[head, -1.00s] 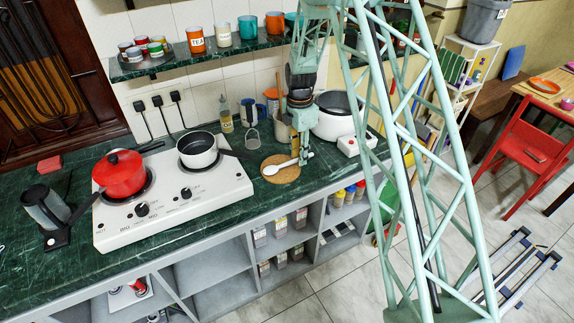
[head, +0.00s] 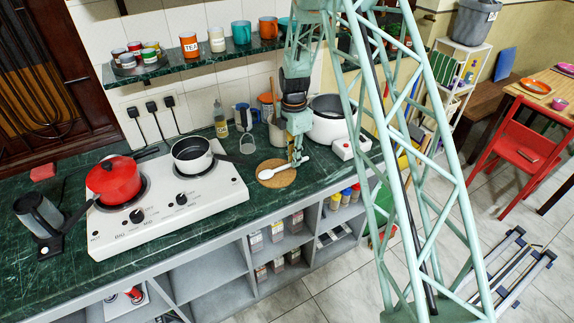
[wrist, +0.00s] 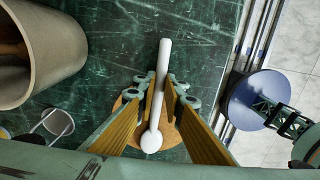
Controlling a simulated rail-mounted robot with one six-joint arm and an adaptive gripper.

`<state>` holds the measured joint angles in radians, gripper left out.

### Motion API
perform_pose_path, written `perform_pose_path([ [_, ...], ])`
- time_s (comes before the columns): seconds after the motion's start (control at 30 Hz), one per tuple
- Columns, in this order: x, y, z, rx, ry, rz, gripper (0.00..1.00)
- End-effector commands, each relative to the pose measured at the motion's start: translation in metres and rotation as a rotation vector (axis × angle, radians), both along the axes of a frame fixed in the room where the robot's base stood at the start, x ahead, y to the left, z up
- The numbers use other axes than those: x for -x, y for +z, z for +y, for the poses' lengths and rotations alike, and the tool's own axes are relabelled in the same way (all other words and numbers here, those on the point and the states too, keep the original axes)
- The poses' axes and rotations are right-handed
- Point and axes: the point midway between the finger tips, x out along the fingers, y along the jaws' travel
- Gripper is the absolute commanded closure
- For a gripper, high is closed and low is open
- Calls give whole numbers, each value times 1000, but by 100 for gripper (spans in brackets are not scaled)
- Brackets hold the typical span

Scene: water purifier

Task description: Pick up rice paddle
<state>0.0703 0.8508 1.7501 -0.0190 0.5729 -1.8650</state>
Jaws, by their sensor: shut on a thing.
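The rice paddle (head: 267,174) is white, with a rounded head and a long handle. In the head view it lies across the round cork mat (head: 282,180) on the green counter; I cannot tell whether it touches the mat or is slightly above it. My gripper (head: 296,160) points down over the mat's right side and is shut on the paddle's handle. In the wrist view, the paddle (wrist: 162,62) runs between the two yellow-lined fingers of my gripper (wrist: 161,88), its rounded head towards the bottom. The fingers partly hide the mat (wrist: 173,137).
A white rice cooker (head: 329,124) stands just right of my gripper. A white stove (head: 218,188) with a red pot (head: 113,180) and a white pan (head: 192,158) is to the left. A shelf (head: 180,66) with cups hangs above. The counter's front edge is close.

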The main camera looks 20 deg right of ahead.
Motion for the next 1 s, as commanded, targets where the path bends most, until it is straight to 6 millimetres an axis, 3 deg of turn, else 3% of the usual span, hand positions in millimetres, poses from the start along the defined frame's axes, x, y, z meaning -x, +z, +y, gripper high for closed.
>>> perform_pose_path([
  [0.27,0,6,0,0,0,-1,98],
  [0.7,0,38,0,0,0,-1,98],
  [1.0,32,38,2,0,0,1,98],
])
